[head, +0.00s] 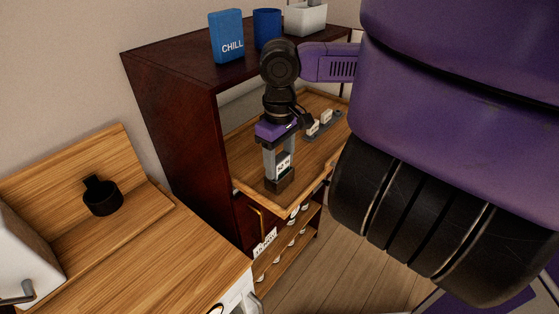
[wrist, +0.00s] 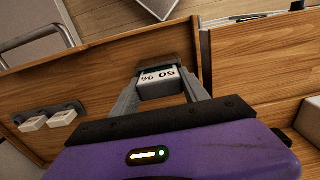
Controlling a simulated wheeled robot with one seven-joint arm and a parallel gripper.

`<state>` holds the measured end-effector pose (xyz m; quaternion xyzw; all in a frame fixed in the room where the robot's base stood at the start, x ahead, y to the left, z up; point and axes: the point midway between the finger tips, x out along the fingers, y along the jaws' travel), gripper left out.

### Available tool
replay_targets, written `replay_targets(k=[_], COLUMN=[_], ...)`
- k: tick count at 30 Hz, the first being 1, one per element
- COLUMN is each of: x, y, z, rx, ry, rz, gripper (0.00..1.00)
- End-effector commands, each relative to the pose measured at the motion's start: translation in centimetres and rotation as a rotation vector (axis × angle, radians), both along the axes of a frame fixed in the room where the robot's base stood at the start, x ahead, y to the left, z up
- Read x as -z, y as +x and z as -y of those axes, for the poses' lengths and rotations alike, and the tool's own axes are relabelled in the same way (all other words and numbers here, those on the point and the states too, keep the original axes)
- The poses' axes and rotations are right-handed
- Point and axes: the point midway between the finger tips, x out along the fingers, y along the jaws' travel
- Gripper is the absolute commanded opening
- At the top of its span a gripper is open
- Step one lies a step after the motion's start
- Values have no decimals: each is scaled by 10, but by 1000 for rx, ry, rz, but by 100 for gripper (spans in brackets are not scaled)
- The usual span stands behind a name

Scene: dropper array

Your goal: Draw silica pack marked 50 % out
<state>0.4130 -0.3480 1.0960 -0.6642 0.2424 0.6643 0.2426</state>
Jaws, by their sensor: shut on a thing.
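The silica pack marked 50 % (wrist: 163,82) is a small white block with dark print, seen between my fingers in the wrist view. In the head view the white pack (head: 283,163) shows between the grey fingers. My gripper (head: 279,180) points down over the wooden tray (head: 240,187) near its front edge, and it is shut on the pack. The dark fingertips also show in the wrist view (wrist: 167,68). I cannot tell whether the pack touches the tray.
Other small white packs (head: 320,123) sit on grey holders farther back on the tray. A dark red cabinet (head: 175,120) surrounds the tray. A blue CHILL box (head: 227,36), a blue cup (head: 267,28) and a white bin (head: 305,18) stand on top. A wooden counter (head: 150,250) is at left.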

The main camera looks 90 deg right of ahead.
Motion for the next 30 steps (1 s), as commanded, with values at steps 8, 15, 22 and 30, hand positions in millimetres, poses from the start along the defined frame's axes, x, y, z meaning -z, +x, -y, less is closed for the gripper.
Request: replay_targets(k=[8,15,22,30], x=[-1,-4,-8,-12], y=[0,0,0,0], z=[0,0,0,0], rx=[0,0,0,0], ry=[0,0,-1,-1], rz=[0,0,1,1], gripper=[4,4,4,4])
